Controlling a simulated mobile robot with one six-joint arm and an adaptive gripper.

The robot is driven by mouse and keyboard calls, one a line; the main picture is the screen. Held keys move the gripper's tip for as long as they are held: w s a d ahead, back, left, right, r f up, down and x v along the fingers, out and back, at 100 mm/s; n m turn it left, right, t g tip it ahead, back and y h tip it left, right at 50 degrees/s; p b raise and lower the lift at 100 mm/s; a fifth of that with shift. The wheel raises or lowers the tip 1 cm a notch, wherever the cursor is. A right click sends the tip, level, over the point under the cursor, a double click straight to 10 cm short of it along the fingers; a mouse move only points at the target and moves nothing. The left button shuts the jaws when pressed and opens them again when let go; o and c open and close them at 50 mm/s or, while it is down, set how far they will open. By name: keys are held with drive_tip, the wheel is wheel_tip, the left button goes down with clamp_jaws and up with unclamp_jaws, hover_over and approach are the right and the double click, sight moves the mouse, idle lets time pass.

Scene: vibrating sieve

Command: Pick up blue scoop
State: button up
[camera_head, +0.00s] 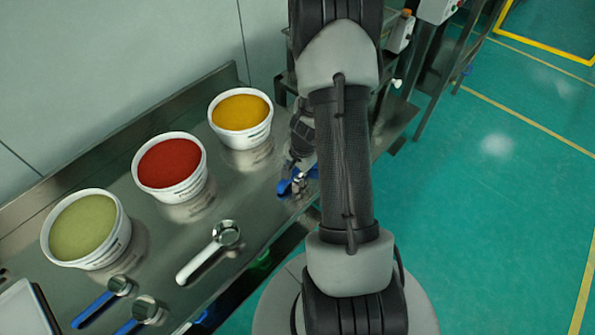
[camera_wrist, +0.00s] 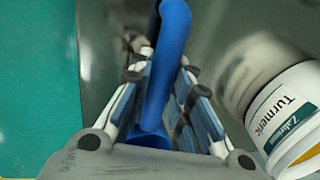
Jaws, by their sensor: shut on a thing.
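A blue scoop (camera_wrist: 168,60) stands out in the wrist view, its long handle running between the two fingers. My gripper (camera_wrist: 162,75) is shut on this handle. In the camera_head view, my gripper (camera_head: 298,178) is at the right part of the steel table, partly hidden behind my arm. Blue parts of the held scoop (camera_head: 284,187) show beside it, low over the table. I cannot tell whether the scoop touches the table. Its bowl is not clearly seen.
Tubs of green (camera_head: 88,228), red (camera_head: 170,165) and yellow powder (camera_head: 241,117) stand along the steel table (camera_head: 160,235). A turmeric tub (camera_wrist: 285,120) is right of my gripper. A white-handled scoop (camera_head: 208,252) and two blue-handled scoops (camera_head: 98,304) lie nearer the front.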

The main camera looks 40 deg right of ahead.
clamp_jaws()
